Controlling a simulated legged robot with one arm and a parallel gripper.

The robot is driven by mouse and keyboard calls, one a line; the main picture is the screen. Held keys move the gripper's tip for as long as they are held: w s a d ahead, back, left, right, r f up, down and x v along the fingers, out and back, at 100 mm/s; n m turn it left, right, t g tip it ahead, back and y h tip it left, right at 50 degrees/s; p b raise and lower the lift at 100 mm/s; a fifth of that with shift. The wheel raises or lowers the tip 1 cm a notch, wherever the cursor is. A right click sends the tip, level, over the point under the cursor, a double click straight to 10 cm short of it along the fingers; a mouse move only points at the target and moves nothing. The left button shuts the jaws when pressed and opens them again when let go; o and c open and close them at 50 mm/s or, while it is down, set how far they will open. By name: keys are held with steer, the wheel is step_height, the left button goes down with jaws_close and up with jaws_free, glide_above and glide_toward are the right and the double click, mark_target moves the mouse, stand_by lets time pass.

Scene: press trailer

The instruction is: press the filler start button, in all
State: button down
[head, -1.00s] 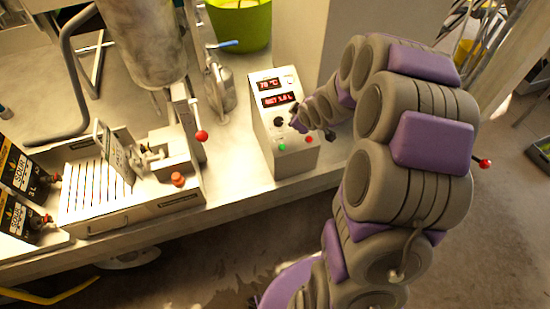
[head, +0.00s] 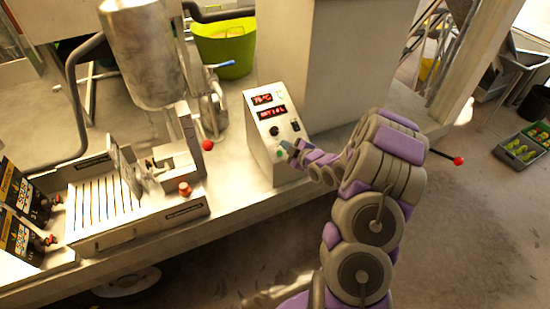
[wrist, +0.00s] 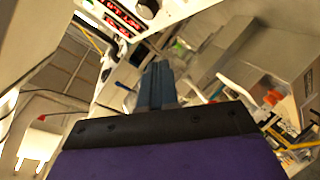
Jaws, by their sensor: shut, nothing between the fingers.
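The filler control box (head: 262,138) stands upright on the bench with two red displays and a black knob (head: 273,131). A green button (head: 279,153) shows low on its front face. The red button seen earlier to its right is hidden behind my gripper. My gripper (head: 287,146) is shut and empty, its tips at the lower front of the box, just right of the green button. I cannot tell whether they touch the face. In the wrist view the shut fingers (wrist: 158,85) point toward the box, whose display (wrist: 122,14) and knob (wrist: 147,8) show at the top.
A red-knobbed lever (head: 208,146) and a slotted tray (head: 105,205) stand left of the box. A green bucket (head: 225,48) is behind, and a pale column (head: 340,70) rises behind right. The floor in front of the bench is open.

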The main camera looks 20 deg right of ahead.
mark_target(280, 154)
steer(key=w+f+b, duration=0.1)
steer(key=w+f, duration=0.3)
steer(key=f, duration=0.4)
steer(key=shift+d, duration=0.15)
stand_by(1.4)
steer(key=shift+w+d, duration=0.1)
stand_by(0.6)
steer(key=shift+d, duration=0.15)
